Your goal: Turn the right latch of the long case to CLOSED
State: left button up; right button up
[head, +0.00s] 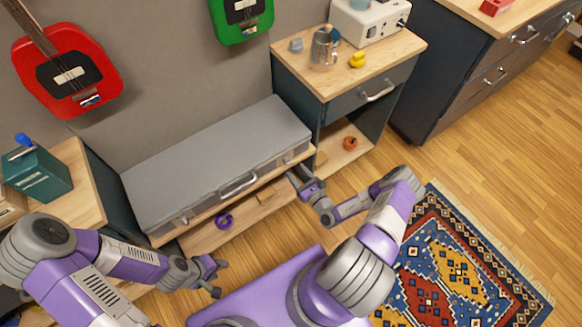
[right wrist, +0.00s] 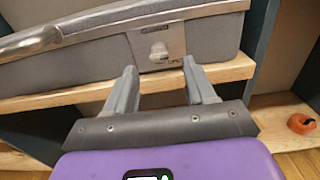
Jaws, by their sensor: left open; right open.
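The long grey case (head: 215,150) lies shut on a wooden shelf against the wall. Its handle (head: 238,185) is on the front face. In the right wrist view the right latch (right wrist: 158,52) is a small silver knob on a metal plate on the case's front, near its right end. The plate's lettering is too small to read. My right gripper (right wrist: 159,68) is open and empty, its two fingers pointing at the latch from either side, apart from it. My left gripper (head: 217,277) is open and empty, low and in front of the case's left part.
The shelf edge (right wrist: 60,98) runs just below the case front. A side cabinet (head: 345,85) stands right of the case, with an orange roll (head: 350,143) on its lower shelf. A purple ring (head: 223,220) sits under the case. A patterned rug (head: 450,265) covers the floor at right.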

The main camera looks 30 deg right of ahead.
aim_at(289, 164)
jog(key=shift+w+a+b, duration=0.15)
jog(key=shift+w+b, duration=0.1)
jog(key=shift+w, duration=0.85)
jog(key=shift+w+a+b, duration=0.1)
jog(key=shift+w+b, duration=0.15)
jog(key=shift+w, duration=0.8)
grip_shut()
jog(key=shift+r+n+p, duration=0.1)
jog(key=shift+n+p, duration=1.6)
jog(key=n+p, duration=0.3)
jog(key=n, duration=0.1)
jog(key=shift+n, duration=0.3)
jog(key=n+p, duration=0.3)
jog(key=n, duration=0.2)
jog(key=shift+n+p, duration=1.3)
jog(key=shift+n, duration=1.2)
